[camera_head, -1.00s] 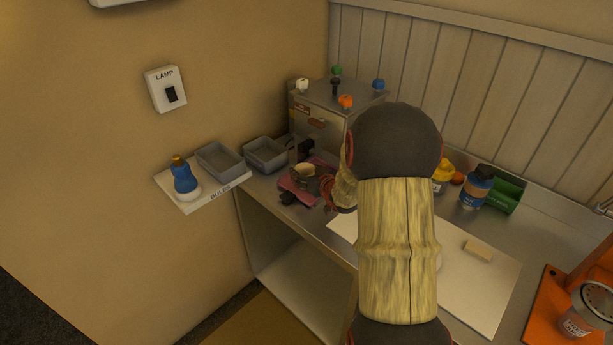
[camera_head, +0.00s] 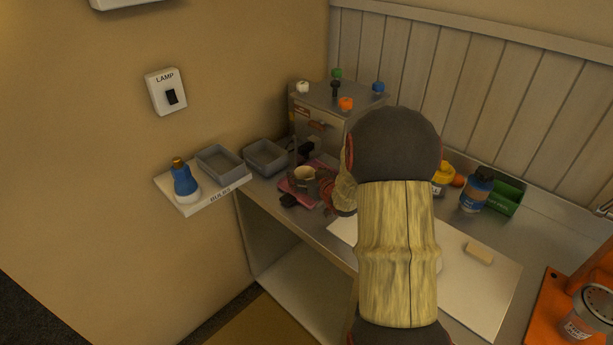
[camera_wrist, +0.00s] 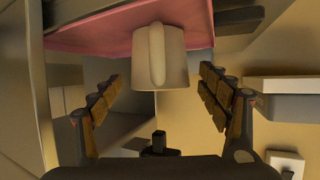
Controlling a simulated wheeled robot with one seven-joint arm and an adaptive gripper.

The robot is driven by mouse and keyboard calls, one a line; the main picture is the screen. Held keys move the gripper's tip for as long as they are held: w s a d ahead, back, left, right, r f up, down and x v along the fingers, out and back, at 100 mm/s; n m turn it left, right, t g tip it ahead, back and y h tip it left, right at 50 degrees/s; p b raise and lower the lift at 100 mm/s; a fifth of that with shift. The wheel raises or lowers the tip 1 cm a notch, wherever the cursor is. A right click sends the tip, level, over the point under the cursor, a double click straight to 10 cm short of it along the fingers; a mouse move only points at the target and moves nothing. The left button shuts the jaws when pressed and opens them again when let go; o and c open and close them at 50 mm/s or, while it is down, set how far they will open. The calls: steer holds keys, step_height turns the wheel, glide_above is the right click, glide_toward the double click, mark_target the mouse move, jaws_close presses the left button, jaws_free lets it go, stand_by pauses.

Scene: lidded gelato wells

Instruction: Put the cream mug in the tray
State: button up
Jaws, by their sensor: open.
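The cream mug (camera_head: 304,174) stands on a flat pink piece (camera_head: 319,164) at the back left of the counter. In the wrist view, which is upside down, the mug (camera_wrist: 173,58) is upright on the pink surface (camera_wrist: 100,32), its handle towards my wrist. My gripper (camera_wrist: 160,76) is open, a finger on either side of the mug with gaps between. My arm hides part of the gripper in the head view. Two grey open trays are in view: one (camera_head: 265,170) on the counter beyond the mug, the other (camera_head: 220,177) on the wall shelf.
A metal box (camera_head: 314,111) with coloured knobs stands behind the mug. The wall shelf (camera_head: 211,198), marked BULBS, holds a blue bottle-like object (camera_head: 184,180). A white board (camera_head: 481,290), bottles and an orange stand (camera_head: 546,308) are to the right.

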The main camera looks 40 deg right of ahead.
steer(key=shift+r, duration=0.2)
steer(key=shift+s+r, duration=0.15)
steer(key=shift+s, duration=0.15)
steer(key=p+v, duration=0.3)
steer(key=v, duration=0.8)
steer(key=s+a+r+g, duration=0.2)
steer(key=a+r+g, duration=0.1)
steer(key=a+r, duration=0.85)
steer(key=s+a+r+n+g+y, duration=0.1)
steer(key=s+a+n+g+y, duration=0.2)
steer(key=s+a, duration=1.5)
steer(key=a+g+y, duration=0.1)
steer(key=a, duration=0.3)
steer(key=shift+a+r+n, duration=0.2)
steer(key=shift+r+n, duration=0.1)
steer(key=shift+r, duration=0.05)
